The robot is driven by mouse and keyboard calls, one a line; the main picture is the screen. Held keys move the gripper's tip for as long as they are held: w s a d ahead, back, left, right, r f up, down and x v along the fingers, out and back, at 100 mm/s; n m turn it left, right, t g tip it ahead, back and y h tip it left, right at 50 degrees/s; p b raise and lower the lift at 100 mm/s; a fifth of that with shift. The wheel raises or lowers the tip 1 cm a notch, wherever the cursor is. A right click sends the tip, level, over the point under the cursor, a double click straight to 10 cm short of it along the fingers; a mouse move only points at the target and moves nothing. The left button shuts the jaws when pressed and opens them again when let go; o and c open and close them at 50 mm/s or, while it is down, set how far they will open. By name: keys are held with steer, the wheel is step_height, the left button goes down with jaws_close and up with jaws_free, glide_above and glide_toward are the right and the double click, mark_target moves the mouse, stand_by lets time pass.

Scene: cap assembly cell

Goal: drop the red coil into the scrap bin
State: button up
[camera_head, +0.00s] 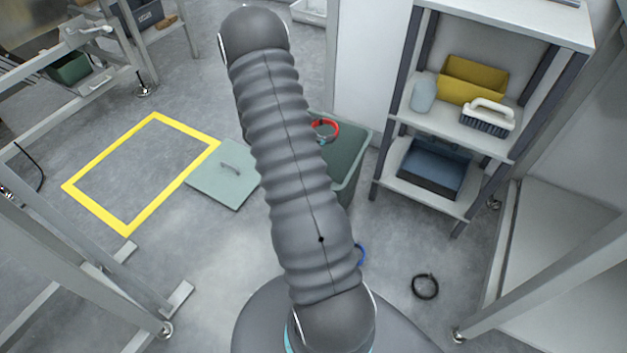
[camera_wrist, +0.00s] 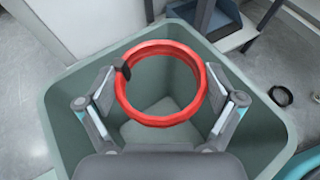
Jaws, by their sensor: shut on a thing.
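The red coil (camera_wrist: 162,121) is a ring with a small black clip on its left side. In the wrist view it sits between the two fingers of my gripper (camera_wrist: 165,88), which is shut on it. The scrap bin (camera_wrist: 62,112) is a square grey-green bin, open at the top, and its empty-looking floor shows through the ring. The coil is over the bin's mouth. In the head view the coil (camera_head: 333,126) shows partly beside my arm, over the bin (camera_head: 352,150); my arm hides my gripper and much of the bin.
A grey-green lid (camera_head: 222,174) with a handle lies on the floor left of the bin. A shelf (camera_head: 450,125) with yellow and blue bins and a brush stands at right. A black coil (camera_head: 414,287) lies on the floor. A blue ring (camera_head: 362,256) is partly hidden by my arm.

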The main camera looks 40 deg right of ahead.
step_height(320, 180, down, 5)
steer(key=shift+r+b, duration=0.1)
steer(key=shift+b, duration=1)
steer(key=o, duration=0.8)
steer(key=v, duration=1.2)
steer(key=shift+w, duration=0.1)
